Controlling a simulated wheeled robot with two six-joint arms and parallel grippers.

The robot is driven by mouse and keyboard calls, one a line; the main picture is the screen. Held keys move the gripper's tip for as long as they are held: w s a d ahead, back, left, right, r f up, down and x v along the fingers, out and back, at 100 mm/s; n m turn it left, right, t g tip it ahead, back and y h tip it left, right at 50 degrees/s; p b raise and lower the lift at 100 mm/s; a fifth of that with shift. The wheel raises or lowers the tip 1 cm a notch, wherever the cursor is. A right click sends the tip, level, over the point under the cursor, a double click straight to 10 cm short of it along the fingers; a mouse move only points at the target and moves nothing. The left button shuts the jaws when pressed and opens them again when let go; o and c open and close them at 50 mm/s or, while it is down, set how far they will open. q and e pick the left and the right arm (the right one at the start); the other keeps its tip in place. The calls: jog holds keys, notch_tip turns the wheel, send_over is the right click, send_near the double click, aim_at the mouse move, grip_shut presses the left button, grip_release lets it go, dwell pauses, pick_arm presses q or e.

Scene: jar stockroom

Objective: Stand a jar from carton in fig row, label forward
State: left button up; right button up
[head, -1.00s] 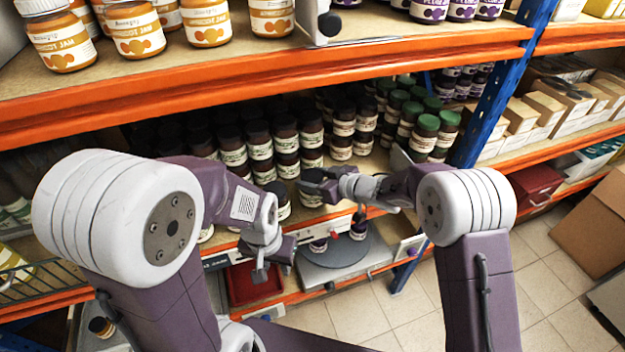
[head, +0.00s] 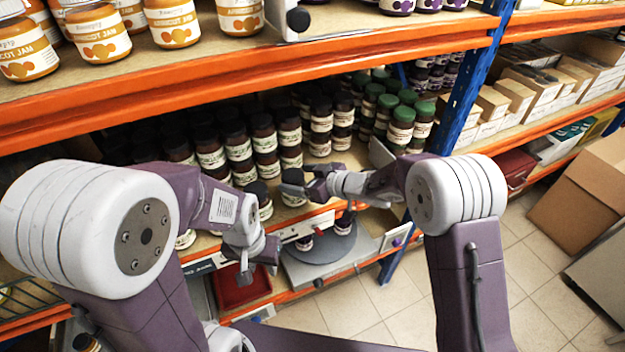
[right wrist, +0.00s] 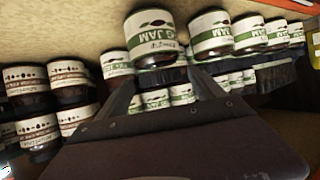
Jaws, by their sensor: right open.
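Dark-lidded jars with white-and-green labels (head: 239,150) stand in rows on the middle shelf; in the right wrist view, which is upside down, such jars (right wrist: 152,40) read as fig jam. My right gripper (head: 296,183) is at the shelf front beside the front jars (head: 292,160). In the right wrist view its two fingers (right wrist: 163,95) are apart, with fig jars beyond them and nothing clearly held. My left gripper (head: 258,268) hangs lower, in front of the shelf edge, with no jar visible in it; its jaw gap is unclear. I cannot identify the carton for certain.
Apricot jars (head: 172,22) stand on the upper orange-edged shelf (head: 330,72). Green-lidded jars (head: 400,130) stand right of the fig jars, near the blue post (head: 470,85). Below is a round plate (head: 330,245) with two jars. A cardboard box (head: 585,195) stands on the floor at right.

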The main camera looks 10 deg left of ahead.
jog(key=v, duration=0.9)
jog(key=shift+s+d+r, duration=0.15)
jog(key=shift+s+d, duration=0.05)
jog(key=shift+d, duration=0.1)
jog(key=w+d+f+m+t+h, duration=0.1)
jog(key=d+f+m+t+h, duration=0.25)
jog(key=d+m+h, duration=0.85)
jog(key=s+d+f+g, duration=0.3)
jog(key=s+d+g, duration=0.1)
jog(key=s, duration=0.6)
jog(key=s+d+f+g, duration=0.4)
jog(key=s+d, duration=0.3)
jog(key=s, duration=0.3)
jog(key=shift+s+d+y, duration=0.15)
jog(key=shift+d+y, duration=0.05)
jog(key=shift+y, duration=0.2)
